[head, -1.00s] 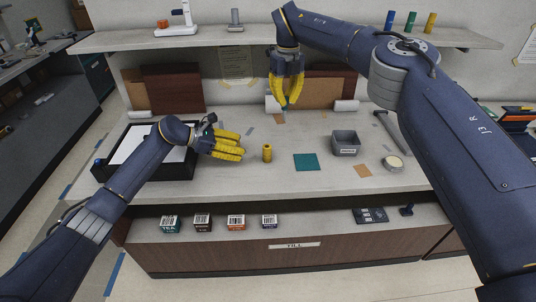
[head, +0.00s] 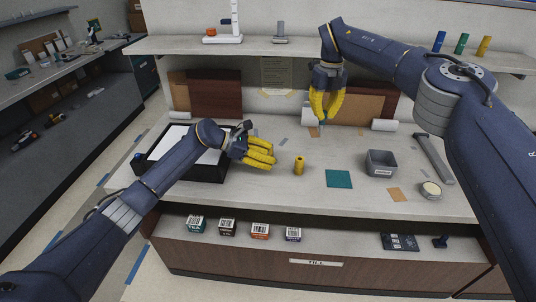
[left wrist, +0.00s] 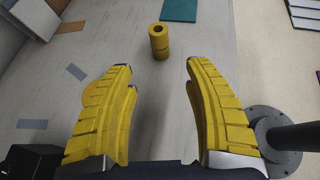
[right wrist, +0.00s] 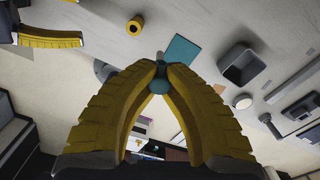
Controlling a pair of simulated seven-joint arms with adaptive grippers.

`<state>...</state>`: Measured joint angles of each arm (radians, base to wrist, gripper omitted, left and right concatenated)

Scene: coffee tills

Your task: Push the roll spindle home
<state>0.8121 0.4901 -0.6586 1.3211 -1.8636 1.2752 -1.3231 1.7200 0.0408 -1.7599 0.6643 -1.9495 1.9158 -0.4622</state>
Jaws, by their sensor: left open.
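A short yellow cylinder (head: 299,166) with a hole in its top stands upright on the counter; I cannot tell whether it is the roll spindle. My left gripper (head: 270,156) is open and empty to its left. In the left wrist view the cylinder (left wrist: 159,42) stands beyond and between the spread fingertips, apart from them. My right gripper (head: 323,118) is raised over the back of the counter, its fingertips together around a small teal piece (right wrist: 160,70), mostly hidden by the fingers. The yellow cylinder also shows in the right wrist view (right wrist: 135,25).
A teal mat (head: 339,179), a grey bin (head: 380,164) and a round pale-topped dish (head: 430,190) are on the counter's right. A black tray with white sheets (head: 212,172) lies under my left arm. White rolls (head: 384,125) lie at the back. Small boxes (head: 260,231) line the lower shelf.

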